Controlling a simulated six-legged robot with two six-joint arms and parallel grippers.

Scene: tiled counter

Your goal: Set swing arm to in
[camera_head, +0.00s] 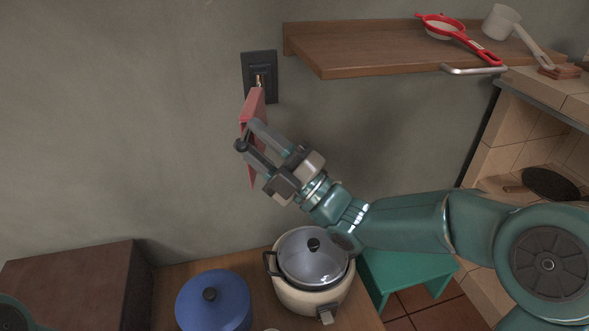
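The swing arm is a red flat panel (256,104) on a dark wall plate (246,77) with a small brass-coloured part at its pivot. The panel stands out from the grey wall and is seen nearly edge-on. My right gripper (246,135) is at the panel, its two grey fingers apart, and covers the panel's middle. The panel shows above and below the fingers. I cannot tell whether either finger touches it. My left gripper is not in view.
A wooden shelf (380,50) with a red strainer (443,28) and a white pan (500,22) is at upper right. Below are a blue lidded pot (213,303), a cooker (312,258), a brown box (75,285) and a green stool (405,270). The wall left of the panel is clear.

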